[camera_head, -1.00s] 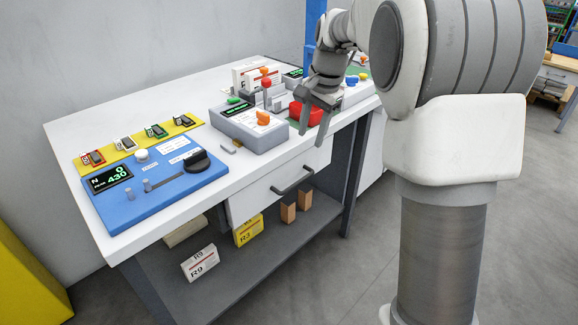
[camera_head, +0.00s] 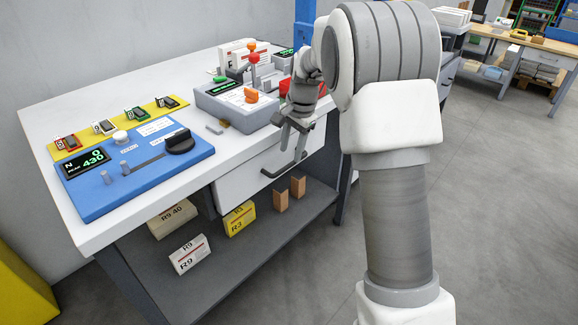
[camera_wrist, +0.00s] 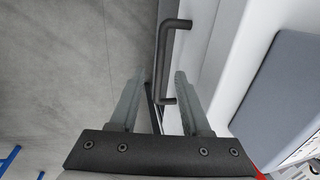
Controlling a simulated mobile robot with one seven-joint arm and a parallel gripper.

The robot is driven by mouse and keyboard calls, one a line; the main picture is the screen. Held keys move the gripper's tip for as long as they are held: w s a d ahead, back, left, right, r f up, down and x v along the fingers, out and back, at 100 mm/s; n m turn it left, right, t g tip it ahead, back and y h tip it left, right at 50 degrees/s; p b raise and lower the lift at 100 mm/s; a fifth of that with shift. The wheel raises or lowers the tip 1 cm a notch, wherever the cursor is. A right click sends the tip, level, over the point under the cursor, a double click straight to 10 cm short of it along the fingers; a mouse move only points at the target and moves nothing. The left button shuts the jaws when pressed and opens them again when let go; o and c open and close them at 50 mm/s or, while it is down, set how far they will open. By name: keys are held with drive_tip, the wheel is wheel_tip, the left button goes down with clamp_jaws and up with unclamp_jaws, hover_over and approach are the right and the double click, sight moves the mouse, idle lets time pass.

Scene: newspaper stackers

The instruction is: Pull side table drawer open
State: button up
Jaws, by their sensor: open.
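The side table (camera_head: 45,118) has a white drawer front (camera_head: 238,186) below its top. The drawer looks shut. A dark bar handle (camera_head: 275,171) sits on the drawer front. My gripper (camera_head: 291,150) hangs in front of the drawer, just above the handle's right part, fingers pointing down. In the wrist view my gripper (camera_wrist: 160,90) is open and its two fingers stand apart. The handle (camera_wrist: 166,60) shows there between and beyond the fingertips, to the right of the left finger. I cannot tell whether a finger touches it.
On the table top are a blue panel (camera_head: 130,180), a grey box with an orange knob (camera_head: 235,112) and a yellow strip (camera_head: 85,140). The lower shelf (camera_head: 215,262) holds several boxes and blocks. The floor (camera_head: 480,220) at the right is clear.

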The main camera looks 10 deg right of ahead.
sight(288, 165)
drive_tip(key=shift+w+a+f+b, duration=0.1)
drive_tip(key=shift+w+f+b, duration=0.1)
drive_tip(key=shift+f, duration=0.55)
drive_tip(key=shift+w+a+f+b, duration=0.1)
drive_tip(key=shift+f+b, duration=0.05)
drive_tip(key=shift+f, duration=0.65)
drive_tip(key=shift+w+a+f+b, duration=0.1)
drive_tip(key=shift+f+b, duration=0.1)
drive_tip(key=shift+f, duration=0.55)
clamp_jaws()
